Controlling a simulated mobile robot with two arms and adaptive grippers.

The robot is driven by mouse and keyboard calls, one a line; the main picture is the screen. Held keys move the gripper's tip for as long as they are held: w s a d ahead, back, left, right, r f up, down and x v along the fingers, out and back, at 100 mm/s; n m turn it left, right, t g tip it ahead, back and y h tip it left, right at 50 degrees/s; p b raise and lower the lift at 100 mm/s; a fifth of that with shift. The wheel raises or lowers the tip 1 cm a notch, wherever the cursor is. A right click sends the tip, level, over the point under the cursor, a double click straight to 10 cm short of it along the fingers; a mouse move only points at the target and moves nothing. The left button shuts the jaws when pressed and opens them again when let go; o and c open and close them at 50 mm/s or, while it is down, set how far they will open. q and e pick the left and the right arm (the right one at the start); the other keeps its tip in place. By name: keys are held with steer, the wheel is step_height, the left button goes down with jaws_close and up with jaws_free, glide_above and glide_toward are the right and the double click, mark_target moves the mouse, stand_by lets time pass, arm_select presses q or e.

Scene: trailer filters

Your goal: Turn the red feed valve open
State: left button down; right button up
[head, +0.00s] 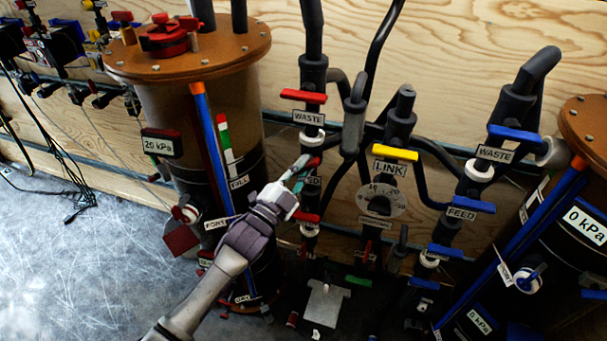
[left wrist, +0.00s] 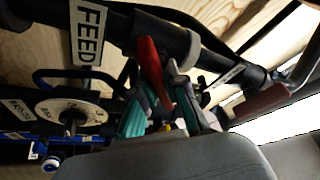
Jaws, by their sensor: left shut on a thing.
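The red feed valve handle (head: 314,162) is on a dark vertical pipe in the middle of the head view, below the red waste valve. Its FEED label (head: 313,181) is partly covered by my left gripper (head: 301,172). In the left wrist view the red handle (left wrist: 151,66) runs down between the two fingers, beside a white collar and the FEED label (left wrist: 88,33). My left gripper (left wrist: 160,112) is shut on the handle. The handle looks tilted in the head view; its exact angle to the pipe is hard to tell. My right gripper is not in view.
A red waste valve (head: 303,96) sits above, and another red handle (head: 307,218) sits below. A yellow link valve (head: 396,154) and a round dial (head: 380,203) are to the right. A tall filter tank (head: 190,75) stands close to the left.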

arm_select(q)
steer(key=n+t+b, duration=0.1)
steer(key=n, duration=0.2)
steer(key=n+t+y+b, duration=0.1)
steer(key=n, duration=0.2)
steer(key=shift+f+y, duration=0.15)
steer(key=shift+y, duration=0.15)
steer(key=n+t+y, duration=0.1)
steer(key=n, duration=0.2)
steer(key=n+t+y, duration=0.1)
steer(key=n+y, duration=0.1)
steer(key=n, duration=0.2)
steer(key=shift+n, duration=0.4)
steer(key=c, duration=1.2)
jaws_free()
steer(key=shift+s, duration=0.1)
steer(key=v, duration=1.2)
steer(key=shift+d, duration=0.15)
